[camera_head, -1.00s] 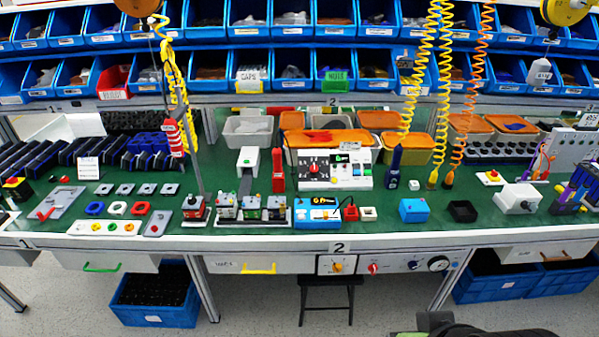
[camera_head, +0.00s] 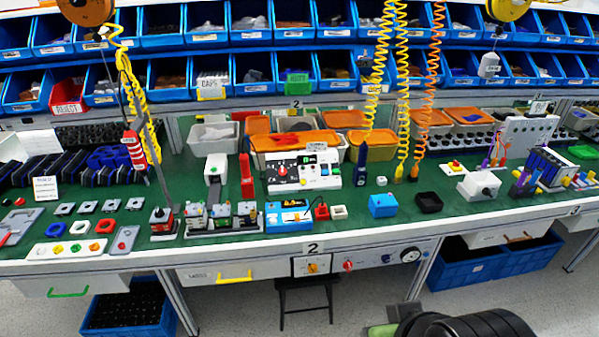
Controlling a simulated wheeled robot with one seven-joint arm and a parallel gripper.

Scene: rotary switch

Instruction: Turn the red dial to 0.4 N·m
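A red dial (camera_head: 282,170) sits on the black face at the left of a white control box (camera_head: 318,181) on the green bench top. Its scale marks and pointer are too small to read. A second, smaller red knob (camera_head: 347,265) is on the panel under the bench's front edge, right of a framed yellow-orange switch (camera_head: 313,267). My gripper does not show. Black rounded parts, likely of my arm, show at the bottom right, apart from the bench.
A red upright tool (camera_head: 246,177) and a dark blue tool (camera_head: 362,166) flank the control box. In front are a blue device (camera_head: 288,216) and a blue box (camera_head: 382,205). Coiled hoses (camera_head: 402,100) hang at the right. A stool (camera_head: 306,292) stands below.

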